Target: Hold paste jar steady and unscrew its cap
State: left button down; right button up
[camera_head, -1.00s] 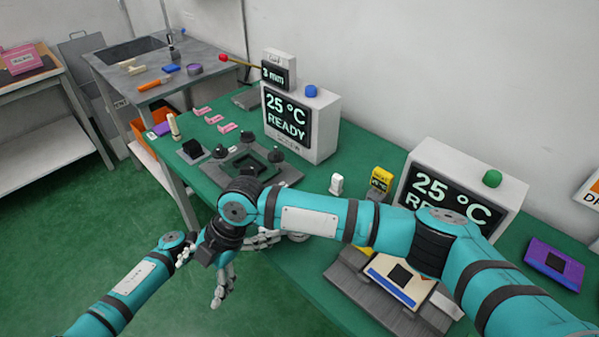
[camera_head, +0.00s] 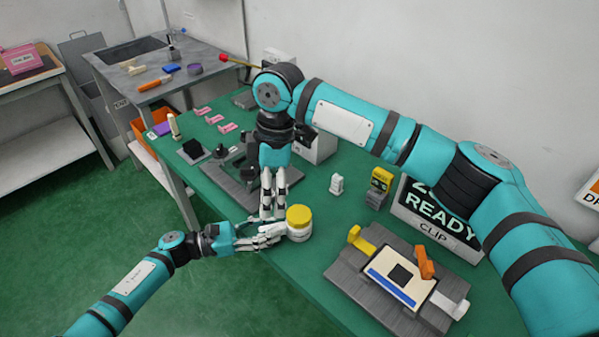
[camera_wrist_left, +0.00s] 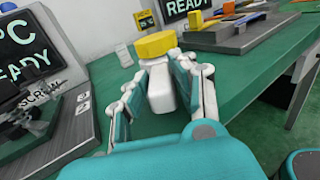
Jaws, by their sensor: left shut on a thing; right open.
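The paste jar (camera_head: 299,236) is a white jar with a yellow cap (camera_head: 299,216), upright near the front edge of the green table. My left gripper (camera_head: 284,232) is shut on the jar's body from the left. In the left wrist view its fingers stand either side of the white body (camera_wrist_left: 160,92), below the yellow cap (camera_wrist_left: 155,45). My right gripper (camera_head: 272,214) is open and points down just left of the cap, above the left fingers. It looks empty, and whether it touches the cap I cannot tell.
A clip fixture (camera_head: 345,272) with a yellow lever and an orange piece stands right of the jar. A dark screw fixture (camera_head: 222,180) lies behind and left, partly hidden by my right arm. A small white block (camera_head: 336,185) and a yellow-grey device (camera_head: 379,186) stand behind.

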aim_at(300, 214)
jog(key=w+d+r+m+t+h, duration=0.1)
jog(key=w+d+m+h, duration=0.15)
jog(key=d+m, duration=0.35)
jog(key=shift+y, duration=0.45)
jog(key=f, duration=1.1)
jog(key=shift+w+f, duration=0.2)
jog(key=shift+f, duration=0.15)
